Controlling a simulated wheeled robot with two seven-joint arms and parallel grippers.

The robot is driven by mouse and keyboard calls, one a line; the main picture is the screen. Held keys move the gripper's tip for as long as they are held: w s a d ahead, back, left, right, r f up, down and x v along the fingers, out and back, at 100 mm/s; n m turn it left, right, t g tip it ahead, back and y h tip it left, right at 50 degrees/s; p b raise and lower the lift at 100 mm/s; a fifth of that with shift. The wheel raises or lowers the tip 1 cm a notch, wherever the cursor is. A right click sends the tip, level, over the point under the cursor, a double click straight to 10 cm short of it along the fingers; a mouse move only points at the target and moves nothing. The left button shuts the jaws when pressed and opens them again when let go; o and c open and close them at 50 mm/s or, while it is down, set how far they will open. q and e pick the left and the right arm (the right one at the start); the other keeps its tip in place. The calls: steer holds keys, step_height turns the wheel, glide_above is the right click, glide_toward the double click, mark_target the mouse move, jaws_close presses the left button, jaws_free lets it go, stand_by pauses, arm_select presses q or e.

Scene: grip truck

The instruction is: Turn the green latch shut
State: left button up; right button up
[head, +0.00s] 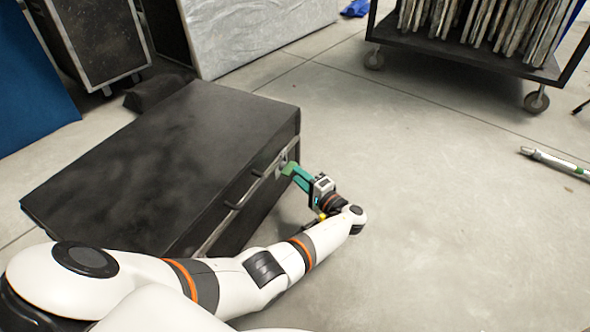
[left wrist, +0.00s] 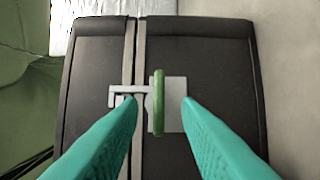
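The green latch (left wrist: 158,88) shows in the left wrist view as an upright green bar in front of a grey plate (left wrist: 174,105). It also shows small in the head view (head: 288,168), on the near right end of the black case (head: 165,150). A metal hook piece (left wrist: 125,90) reaches left from the latch across the case's pale seam strip (left wrist: 139,50). My left gripper (head: 296,174) is at the latch. Its teal fingers are open, one on each side of the green bar, with gaps visible on both sides. My right gripper does not show.
The case has dark handles (head: 236,204) along its front side. A wheeled cart (head: 455,62) loaded with upright panels stands at the back right. A white and green pole-like thing (head: 553,160) lies at the right. The floor (head: 440,190) right of my left gripper is clear.

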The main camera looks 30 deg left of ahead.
arm_select(q)
steer(key=p+v, duration=0.2)
steer(key=v, duration=0.6)
steer(key=shift+d, duration=0.35)
steer(key=shift+s, duration=0.1)
